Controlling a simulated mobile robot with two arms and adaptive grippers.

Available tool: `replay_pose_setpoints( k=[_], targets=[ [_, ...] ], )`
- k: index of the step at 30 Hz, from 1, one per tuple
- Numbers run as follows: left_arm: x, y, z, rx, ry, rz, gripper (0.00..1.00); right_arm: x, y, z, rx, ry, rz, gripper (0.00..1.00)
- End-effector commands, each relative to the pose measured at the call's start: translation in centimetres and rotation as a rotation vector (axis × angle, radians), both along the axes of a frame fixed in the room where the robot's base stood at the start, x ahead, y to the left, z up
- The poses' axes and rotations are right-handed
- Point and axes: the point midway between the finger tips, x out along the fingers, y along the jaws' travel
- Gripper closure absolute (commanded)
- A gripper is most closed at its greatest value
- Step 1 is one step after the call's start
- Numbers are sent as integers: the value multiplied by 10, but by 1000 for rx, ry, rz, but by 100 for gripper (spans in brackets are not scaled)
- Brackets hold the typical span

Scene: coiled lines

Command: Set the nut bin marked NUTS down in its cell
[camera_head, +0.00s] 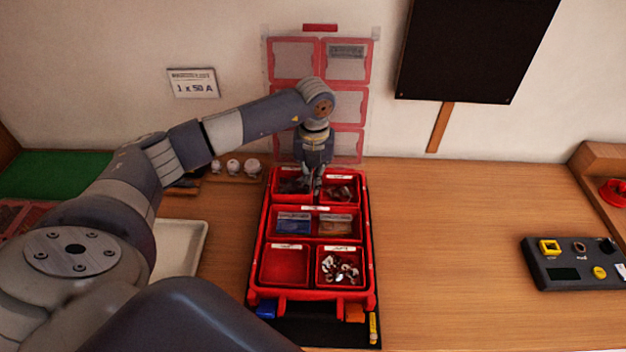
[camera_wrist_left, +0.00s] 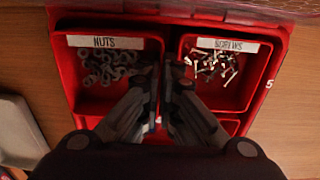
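The red nut bin marked NUTS (camera_wrist_left: 62,75) holds grey nuts. It is at the far-left cell of the red case (camera_head: 256,262), and in the head view the bin (camera_head: 275,186) is partly behind my gripper. It looks level and at or just above its cell; I cannot tell if it touches the cell floor. My left gripper (camera_head: 314,190) points down, and in the wrist view its fingers (camera_wrist_left: 167,82) are close together about the bin's right wall, beside the screw bin. The fingers hide part of that wall. My right gripper is not in view.
The screw bin (camera_wrist_left: 224,44) stands close on the right. Nearer cells hold a blue-labelled bin (camera_head: 293,224), a brown one (camera_head: 336,226) and shiny metal parts (camera_head: 340,268). A device with buttons (camera_head: 574,264) lies at right. The bench between is clear.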

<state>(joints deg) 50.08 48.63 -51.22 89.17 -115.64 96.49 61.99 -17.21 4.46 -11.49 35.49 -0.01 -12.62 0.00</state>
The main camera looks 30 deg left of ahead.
Motion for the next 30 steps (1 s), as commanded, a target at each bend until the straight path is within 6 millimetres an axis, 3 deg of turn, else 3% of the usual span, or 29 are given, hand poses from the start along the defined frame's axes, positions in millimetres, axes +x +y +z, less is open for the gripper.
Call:
replay_pose_setpoints(
  k=[30],
  targets=[
    [0,0,-20,0,0,0,100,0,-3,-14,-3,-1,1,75]
  ],
)
